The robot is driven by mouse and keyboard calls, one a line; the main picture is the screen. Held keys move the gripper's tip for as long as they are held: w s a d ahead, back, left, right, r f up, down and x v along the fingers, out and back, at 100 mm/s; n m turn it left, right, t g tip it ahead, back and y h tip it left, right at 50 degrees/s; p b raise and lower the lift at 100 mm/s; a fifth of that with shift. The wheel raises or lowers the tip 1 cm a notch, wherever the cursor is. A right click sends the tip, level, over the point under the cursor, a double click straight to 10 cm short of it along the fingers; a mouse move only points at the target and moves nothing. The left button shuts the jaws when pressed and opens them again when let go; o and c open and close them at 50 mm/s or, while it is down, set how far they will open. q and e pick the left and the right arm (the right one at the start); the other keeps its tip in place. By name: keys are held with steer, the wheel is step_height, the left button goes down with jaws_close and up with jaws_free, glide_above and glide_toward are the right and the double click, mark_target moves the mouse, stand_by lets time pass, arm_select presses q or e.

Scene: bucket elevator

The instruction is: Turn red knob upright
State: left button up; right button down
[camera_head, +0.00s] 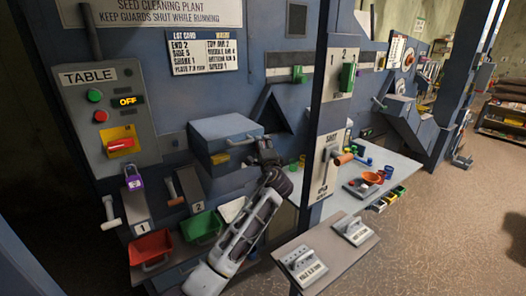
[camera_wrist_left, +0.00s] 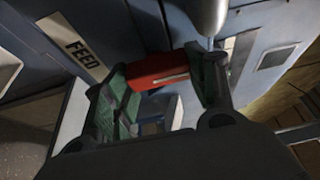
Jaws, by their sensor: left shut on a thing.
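In the left wrist view, a red knob (camera_wrist_left: 158,70) with a pale line on it lies between the green-padded fingers of my left gripper (camera_wrist_left: 163,77). The fingers are shut on it, and the knob sits tilted in this picture. A white label reading FEED (camera_wrist_left: 77,47) is on the blue-grey panel beside it. In the head view, my left gripper (camera_head: 266,150) is by the right side of a grey box, its fingertips too dark to make out, and the held knob cannot be seen there. My right gripper is in neither view.
A TABLE panel (camera_head: 82,95) on the left carries a red handle (camera_head: 120,145) on a yellow plate. Red (camera_head: 150,247) and green (camera_head: 201,227) bins stand below. A blue post (camera_head: 318,110) rises right of my arm. A worktable (camera_head: 375,160) is behind it, with open floor at right.

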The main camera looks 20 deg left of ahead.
arm_select(q)
steer(key=shift+f, duration=0.15)
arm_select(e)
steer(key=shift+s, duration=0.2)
arm_select(q)
steer(key=o, duration=1)
steer(key=shift+v, duration=6)
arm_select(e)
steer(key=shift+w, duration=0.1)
arm_select(q)
steer(key=shift+s, duration=0.1)
